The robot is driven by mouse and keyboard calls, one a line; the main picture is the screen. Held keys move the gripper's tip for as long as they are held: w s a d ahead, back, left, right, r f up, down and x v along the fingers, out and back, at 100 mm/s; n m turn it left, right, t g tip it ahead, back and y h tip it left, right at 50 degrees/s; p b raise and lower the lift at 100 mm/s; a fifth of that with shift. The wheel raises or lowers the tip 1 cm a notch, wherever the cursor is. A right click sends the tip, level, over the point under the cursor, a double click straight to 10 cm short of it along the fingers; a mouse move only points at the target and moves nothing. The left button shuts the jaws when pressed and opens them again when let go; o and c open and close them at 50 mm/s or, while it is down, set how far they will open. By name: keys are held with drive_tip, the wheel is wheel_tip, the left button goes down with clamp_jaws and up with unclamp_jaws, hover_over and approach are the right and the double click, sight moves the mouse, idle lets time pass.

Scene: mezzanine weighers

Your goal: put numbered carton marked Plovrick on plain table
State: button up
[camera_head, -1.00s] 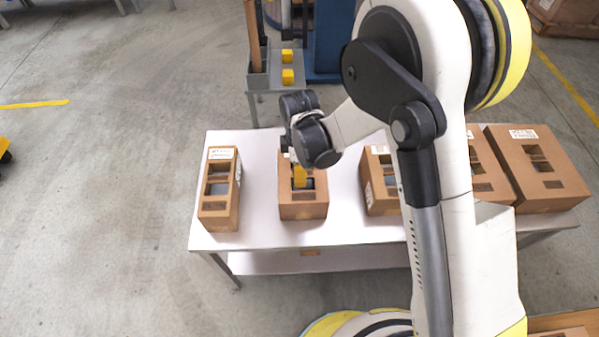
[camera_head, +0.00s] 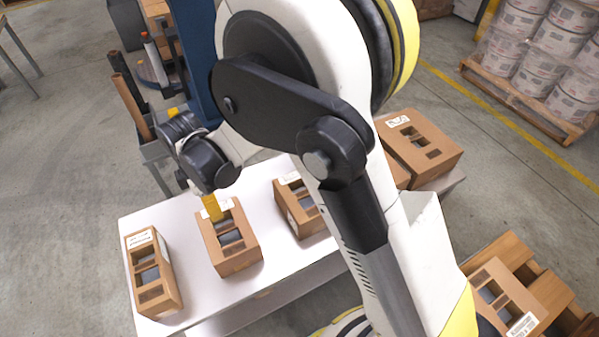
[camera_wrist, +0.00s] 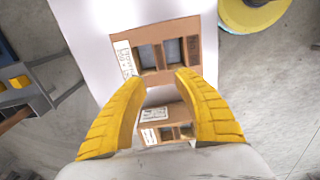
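Brown cartons with cut-out tops and white labels stand in a row on a white table (camera_head: 285,265). The left carton (camera_head: 166,298), the second carton (camera_head: 236,263) and a third carton (camera_head: 311,223) are clearest. No label reads clearly enough to tell which is Plovrick. My gripper (camera_head: 212,207) is at the rear end of the second carton. In the wrist view my gripper (camera_wrist: 160,80) is open, its yellow fingers wide apart. One carton (camera_wrist: 196,20) shows beyond the fingertips and another carton (camera_wrist: 174,109) between the fingers. I cannot tell whether the fingers touch either.
Another carton (camera_head: 527,298) lies on wooden boards at lower right. Wrapped white tubs on a pallet (camera_head: 525,100) stand at upper right. A grey stand (camera_head: 155,152) is behind the table. Open floor lies left.

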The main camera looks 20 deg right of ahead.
drive_tip(key=s+d+r+m+t+y, duration=0.1)
drive_tip(key=d+r+m+t, duration=0.2)
drive_tip(key=d+r+m, duration=0.8)
drive_tip(key=s+d+r+m+t, duration=0.1)
drive_tip(key=s+d+r+m, duration=0.2)
drive_tip(key=d, duration=0.2)
drive_tip(key=s+d+r+m+t, duration=0.1)
drive_tip(key=s+d+r+m, duration=0.2)
drive_tip(key=d, duration=0.3)
drive_tip(key=s+d+r+m+t+h, duration=0.1)
drive_tip(key=s+d+r+m+t, duration=0.1)
drive_tip(key=s+d, duration=0.3)
drive_tip(key=shift+d+r+m, duration=0.45)
drive_tip(key=shift+d+m, duration=0.3)
drive_tip(key=shift+m, duration=0.05)
